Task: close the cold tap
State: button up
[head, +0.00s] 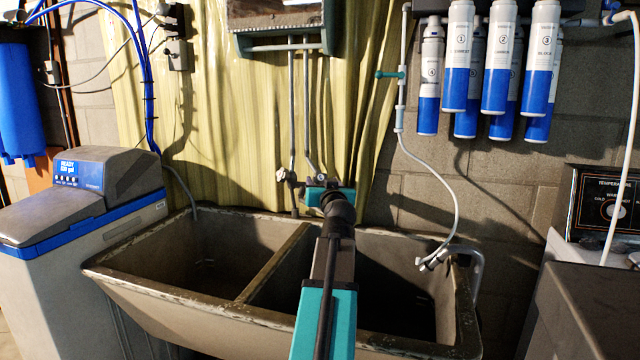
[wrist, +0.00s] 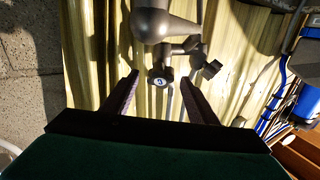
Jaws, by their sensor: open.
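The cold tap (wrist: 158,81) is a small dark round knob with a blue mark on its face. In the wrist view it shows between the tips of my open gripper (wrist: 160,77), one finger on each side with visible gaps. I cannot tell whether the tips reach past it. The grey faucet body (wrist: 165,22) is just above it in that view. A second dark knob (wrist: 212,68) sits to the right, outside the fingers. In the head view my arm hides most of the faucet and the gripper's tips; the other tap (head: 283,175) shows to the left.
A stone double sink (head: 272,262) lies below my arm. Two pipes (head: 300,110) rise behind the faucet to a wall shelf. A water softener (head: 90,200) stands at left. Filter cartridges (head: 495,70) and a loose hose (head: 450,190) hang at right.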

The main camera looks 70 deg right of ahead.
aim_at(320, 178)
jog(key=shift+x, duration=1.25)
jog(key=shift+c, duration=0.4)
jog(key=c, duration=1)
